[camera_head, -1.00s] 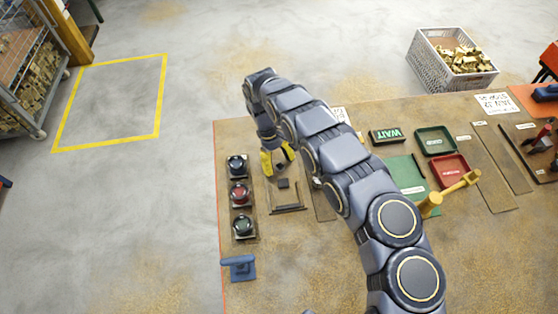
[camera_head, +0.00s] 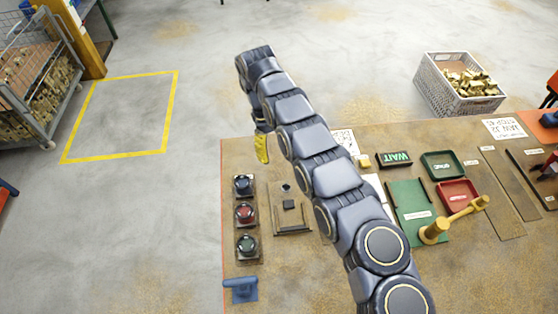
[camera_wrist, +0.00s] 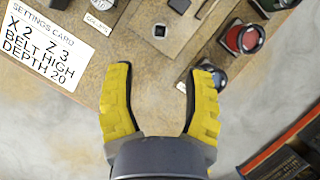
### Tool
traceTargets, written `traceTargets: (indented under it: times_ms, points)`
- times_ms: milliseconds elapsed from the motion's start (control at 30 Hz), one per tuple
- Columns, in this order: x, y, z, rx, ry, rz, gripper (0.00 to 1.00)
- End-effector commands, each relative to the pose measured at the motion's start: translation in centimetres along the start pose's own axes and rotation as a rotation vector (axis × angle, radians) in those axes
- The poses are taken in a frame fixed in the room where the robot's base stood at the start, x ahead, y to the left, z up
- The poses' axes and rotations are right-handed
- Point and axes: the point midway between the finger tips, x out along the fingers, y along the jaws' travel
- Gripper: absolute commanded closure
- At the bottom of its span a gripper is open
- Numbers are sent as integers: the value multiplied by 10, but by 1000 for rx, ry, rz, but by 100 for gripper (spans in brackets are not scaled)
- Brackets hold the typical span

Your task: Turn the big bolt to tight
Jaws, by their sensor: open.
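A small dark, square-looking bolt head in a light round surround, which I take for the big bolt (camera_wrist: 160,31), sits on a wooden fixture board (camera_head: 277,221). It also shows in the head view (camera_head: 286,188), too small there to tell how tight it is. A dark block (camera_head: 289,204) is beside it on the board. My gripper (camera_wrist: 160,75) is open and empty, with yellow fingers spread apart. In the wrist view the bolt lies beyond the fingertips, between their lines and not touched. In the head view only part of my gripper (camera_head: 262,148) shows, near the table's far edge.
A blue handled tool (camera_head: 240,289) lies nearer. A settings card (camera_wrist: 38,45) is beside the board. Right are a lit WAIT sign (camera_head: 394,159), green and red trays and a yellow-handled tool.

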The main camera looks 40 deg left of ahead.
Motion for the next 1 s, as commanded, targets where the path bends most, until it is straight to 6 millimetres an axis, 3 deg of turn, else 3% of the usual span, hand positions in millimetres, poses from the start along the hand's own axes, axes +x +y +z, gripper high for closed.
traceTargets:
  times_ms: [233, 833, 1000]
  points:
    - [-13, 0, 0, 0, 3, 0, 49]
    - [-14, 0, 1, 2, 2, -1, 49]
    - [-27, 23, 22, 64, 1, 8, 49]
